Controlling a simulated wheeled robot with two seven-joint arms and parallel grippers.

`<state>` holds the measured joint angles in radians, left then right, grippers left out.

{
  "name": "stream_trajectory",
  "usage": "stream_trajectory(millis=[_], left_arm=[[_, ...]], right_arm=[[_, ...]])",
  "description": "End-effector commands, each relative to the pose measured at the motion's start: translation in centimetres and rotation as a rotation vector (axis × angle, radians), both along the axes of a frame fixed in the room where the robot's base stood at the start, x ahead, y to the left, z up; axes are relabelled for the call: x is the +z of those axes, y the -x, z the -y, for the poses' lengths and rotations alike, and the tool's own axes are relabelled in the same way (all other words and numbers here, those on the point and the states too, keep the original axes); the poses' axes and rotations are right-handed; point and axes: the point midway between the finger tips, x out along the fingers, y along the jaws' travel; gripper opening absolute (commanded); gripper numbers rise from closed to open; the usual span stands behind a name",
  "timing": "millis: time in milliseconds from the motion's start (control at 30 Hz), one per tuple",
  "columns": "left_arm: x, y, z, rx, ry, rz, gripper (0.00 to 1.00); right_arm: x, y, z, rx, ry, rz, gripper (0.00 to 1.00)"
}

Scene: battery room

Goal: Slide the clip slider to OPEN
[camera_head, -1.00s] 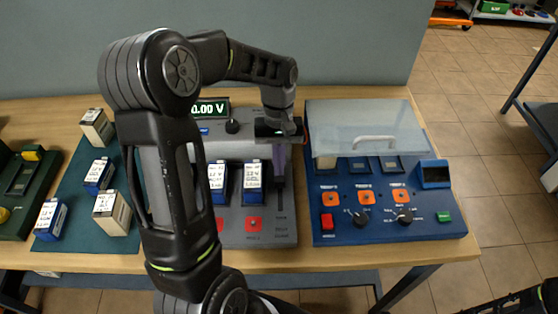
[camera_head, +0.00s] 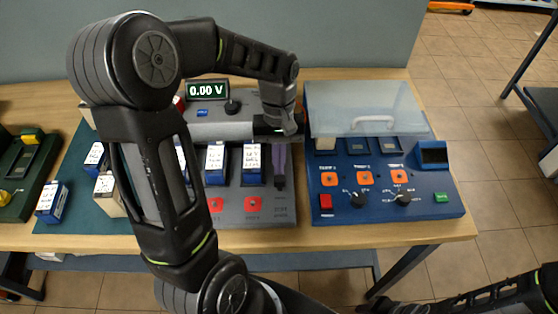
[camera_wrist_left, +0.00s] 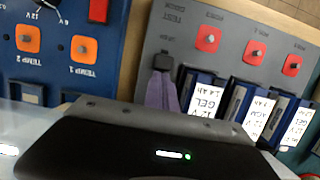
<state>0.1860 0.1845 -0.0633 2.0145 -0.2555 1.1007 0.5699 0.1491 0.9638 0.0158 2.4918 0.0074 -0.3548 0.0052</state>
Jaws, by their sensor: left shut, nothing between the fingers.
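The clip slider's black knob (camera_head: 280,183) is in a slot at the right side of the grey battery tester (camera_head: 230,203). In the left wrist view the knob (camera_wrist_left: 163,61) is at the tips of the purple fingers of my left gripper (camera_wrist_left: 163,78). My left gripper (camera_head: 281,170) points down at the slot, shut and empty, its fingers on the back side of the knob. They look in contact, but I cannot be sure. The slot labels are too small to read. My right gripper is not in view; only part of that arm shows at the lower right.
Several batteries stand in the tester (camera_head: 216,162), left of the slider. The display (camera_head: 207,90) reads 0.00 V. A blue station (camera_head: 385,208) with a clear lid (camera_head: 365,105) is close on the right. More batteries stand on a green mat (camera_head: 75,222) at left.

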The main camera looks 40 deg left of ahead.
Motion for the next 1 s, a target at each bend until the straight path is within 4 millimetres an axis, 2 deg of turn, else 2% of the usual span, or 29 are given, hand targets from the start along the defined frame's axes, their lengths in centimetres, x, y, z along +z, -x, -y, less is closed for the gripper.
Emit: stream_trajectory(millis=[33,433,667,1000], left_arm=[[1.0,0.1,0.2,-0.002,0.004,-0.008,0.0],[7.7,-1.0,-0.9,-0.001,0.002,0.0,0.0],[9.2,-1.2,-1.1,0.0,0.001,0.003,0.0],[9.3,-1.2,-1.1,-0.001,0.001,0.003,0.0]], right_arm=[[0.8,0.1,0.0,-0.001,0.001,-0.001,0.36],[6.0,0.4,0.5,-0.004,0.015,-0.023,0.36],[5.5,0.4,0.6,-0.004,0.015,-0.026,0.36],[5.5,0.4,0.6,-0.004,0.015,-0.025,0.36]])
